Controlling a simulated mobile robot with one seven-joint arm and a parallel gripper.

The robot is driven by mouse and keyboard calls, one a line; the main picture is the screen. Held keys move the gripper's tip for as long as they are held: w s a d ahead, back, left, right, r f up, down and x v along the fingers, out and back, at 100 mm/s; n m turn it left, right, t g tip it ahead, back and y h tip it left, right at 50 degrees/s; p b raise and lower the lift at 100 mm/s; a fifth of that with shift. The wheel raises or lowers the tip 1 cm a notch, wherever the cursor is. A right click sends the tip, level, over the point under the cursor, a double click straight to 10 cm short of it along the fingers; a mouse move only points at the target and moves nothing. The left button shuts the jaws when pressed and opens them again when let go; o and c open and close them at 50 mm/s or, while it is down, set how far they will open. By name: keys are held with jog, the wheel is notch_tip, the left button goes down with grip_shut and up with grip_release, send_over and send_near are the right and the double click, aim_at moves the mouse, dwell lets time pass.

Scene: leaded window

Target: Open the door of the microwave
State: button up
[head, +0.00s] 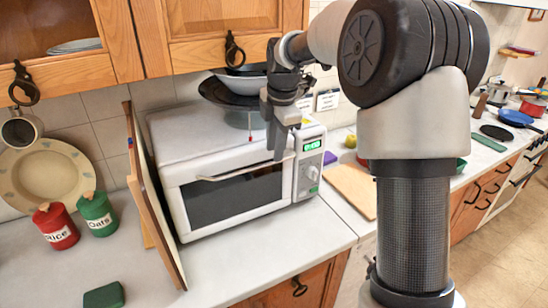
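The white microwave (190,130) stands on the counter with its door (235,195) closed. The door has a dark window and a long pale bar handle (225,174) along its top edge. The control panel (309,165) with a green display and a knob is on the right. My gripper (286,143) is in front of the microwave's upper right part, by the right end of the handle. Its two dark fingers look apart with nothing between them. It hides that handle end, and I cannot tell whether it touches it.
Wooden boards (150,195) lean upright close to the microwave's left side. Dark bowls (232,92) sit on top of it. Red (56,227) and green (97,214) canisters stand left. The counter in front (265,245) is clear. A cutting board (352,188) lies right.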

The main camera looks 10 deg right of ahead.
jog(key=f, duration=0.1)
jog(key=f+b, duration=0.1)
jog(key=f, duration=0.1)
jog(key=shift+w+a, duration=0.1)
jog(key=shift+w, duration=0.2)
grip_shut()
dwell(1.2)
